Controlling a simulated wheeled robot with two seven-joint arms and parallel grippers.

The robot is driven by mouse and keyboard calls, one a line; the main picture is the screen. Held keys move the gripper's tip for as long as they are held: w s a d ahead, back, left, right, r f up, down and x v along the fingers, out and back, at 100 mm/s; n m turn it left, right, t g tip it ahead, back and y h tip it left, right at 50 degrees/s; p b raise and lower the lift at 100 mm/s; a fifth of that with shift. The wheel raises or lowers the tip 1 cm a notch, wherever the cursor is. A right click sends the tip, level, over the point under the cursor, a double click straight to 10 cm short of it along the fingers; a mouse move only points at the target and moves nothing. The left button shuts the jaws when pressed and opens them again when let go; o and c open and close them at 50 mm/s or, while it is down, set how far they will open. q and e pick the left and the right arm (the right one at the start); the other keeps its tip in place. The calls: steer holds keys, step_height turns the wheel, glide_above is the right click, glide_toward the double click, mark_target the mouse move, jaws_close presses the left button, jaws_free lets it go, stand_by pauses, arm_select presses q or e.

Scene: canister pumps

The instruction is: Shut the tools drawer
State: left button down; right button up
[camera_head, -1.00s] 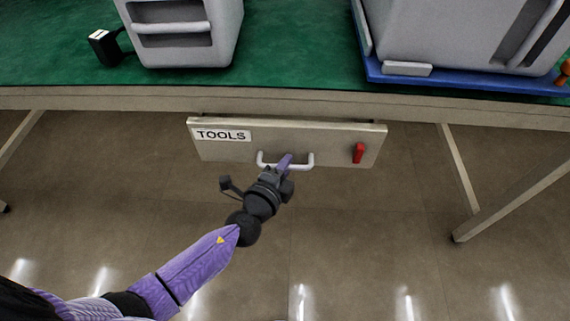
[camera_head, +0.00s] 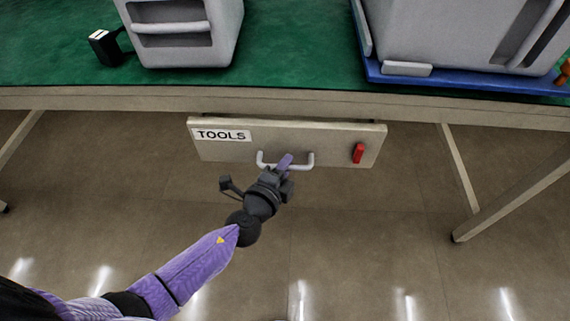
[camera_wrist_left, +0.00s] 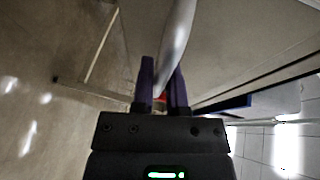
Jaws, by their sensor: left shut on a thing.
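The tools drawer (camera_head: 300,137) is a beige front labelled TOOLS under the front edge of the green-topped bench. Its top edge sits close below the bench's edge; from this angle I cannot tell exactly how far it stands out. A pale U-shaped handle (camera_head: 303,164) is at the drawer's lower middle. In the left wrist view the pale handle (camera_wrist_left: 178,40) runs between the two purple fingers (camera_wrist_left: 162,85). My right gripper is not in view.
A red latch-like piece (camera_head: 358,153) is on the drawer front, right of the handle. On the green bench top (camera_head: 300,50) stand a grey canister housing (camera_head: 190,45) and a larger grey unit on a blue tray (camera_head: 470,83). Bench legs (camera_head: 460,180) flank clear floor.

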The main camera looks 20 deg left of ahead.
mark_target(284, 153)
arm_select(q)
steer(key=w, duration=0.2)
steer(key=w+a+b, duration=0.1)
steer(key=w, duration=0.1)
steer(key=shift+w+a+f, duration=0.1)
steer(key=shift+f, duration=0.05)
steer(key=shift+w+a+r, duration=0.1)
steer(key=shift+r, duration=0.1)
steer(key=c, duration=0.6)
jaws_free()
steer(key=shift+w, duration=0.1)
steer(key=shift+c, duration=0.2)
steer(key=p+v, duration=0.1)
steer(key=v, duration=0.9)
